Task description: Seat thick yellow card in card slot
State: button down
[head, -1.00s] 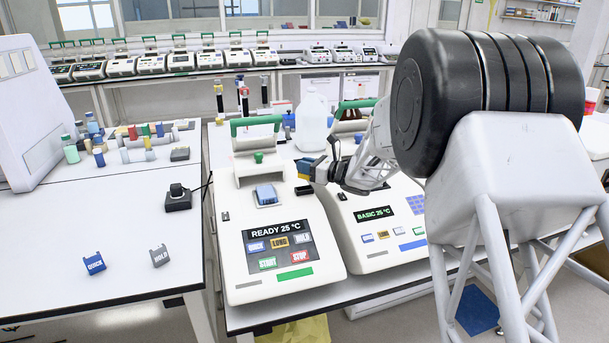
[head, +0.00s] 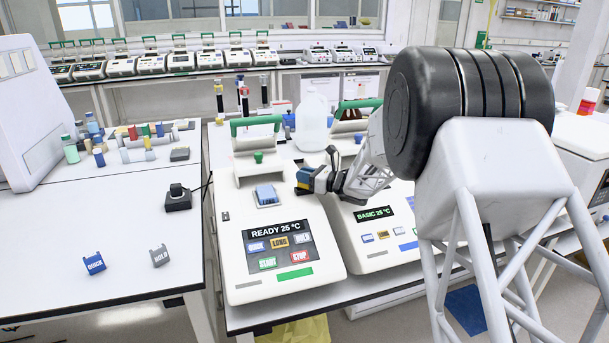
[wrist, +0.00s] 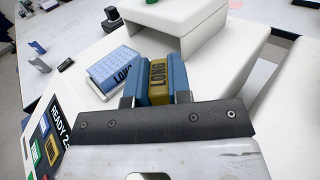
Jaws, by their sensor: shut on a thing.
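My gripper (head: 306,180) is shut on the thick yellow card (wrist: 158,80), which is marked LONG. In the wrist view the card stands between the two blue fingers (wrist: 157,82). In the head view the gripper is low over the right side of the left cycler (head: 280,215), whose screen reads READY 25 °C. The card slot was a dark piece on that side; the fingers now cover most of it. I cannot tell whether the card's lower edge touches or enters the slot.
A blue tube block (head: 267,194) sits in the cycler just left of my gripper. The green-handled lid (head: 257,158) stands behind it. A second cycler (head: 375,225), reading BASIC 25 °C, is close on the right. A blue QUICK card (head: 94,262) and grey HOLD card (head: 159,255) lie on the left bench.

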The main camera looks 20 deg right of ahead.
jog(key=shift+f, duration=0.1)
jog(key=c, duration=1.1)
grip_release()
jog(key=shift+o, duration=0.2)
jog(key=shift+r, duration=0.25)
jog(key=v, duration=1.2)
jog(key=shift+r, duration=0.1)
